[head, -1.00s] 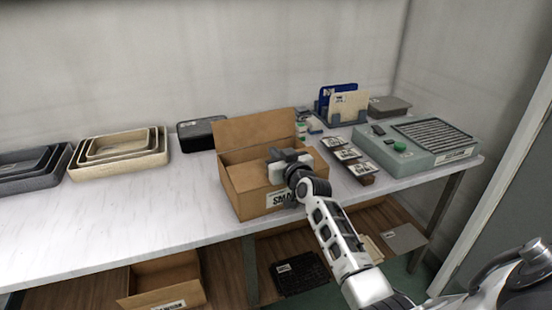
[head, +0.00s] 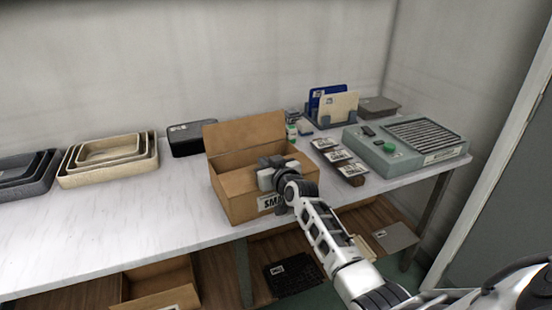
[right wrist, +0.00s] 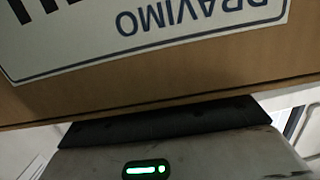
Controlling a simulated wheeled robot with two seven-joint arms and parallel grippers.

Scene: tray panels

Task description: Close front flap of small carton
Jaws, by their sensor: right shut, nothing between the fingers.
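The small carton (head: 232,197) stands on the white table with its top open. One flap (head: 245,132) stands raised at its back. Its front wall carries a white label (head: 271,202), partly hidden by my right arm. My right gripper (head: 270,170) is shut and empty at the carton's front upper edge, towards its right side. I cannot tell whether it touches the carton. The gripper hides part of the front edge, so the front flap's position is unclear. The right wrist view shows cardboard (right wrist: 150,90) with a printed label close above the gripper. My left gripper is not in view.
Nested beige trays (head: 65,180) and a black box (head: 187,139) stand left of the carton. Dark labelled items (head: 338,156) and a grey-green device (head: 407,165) stand to the right. Another open carton (head: 155,283) sits on the shelf below. The table's front left is clear.

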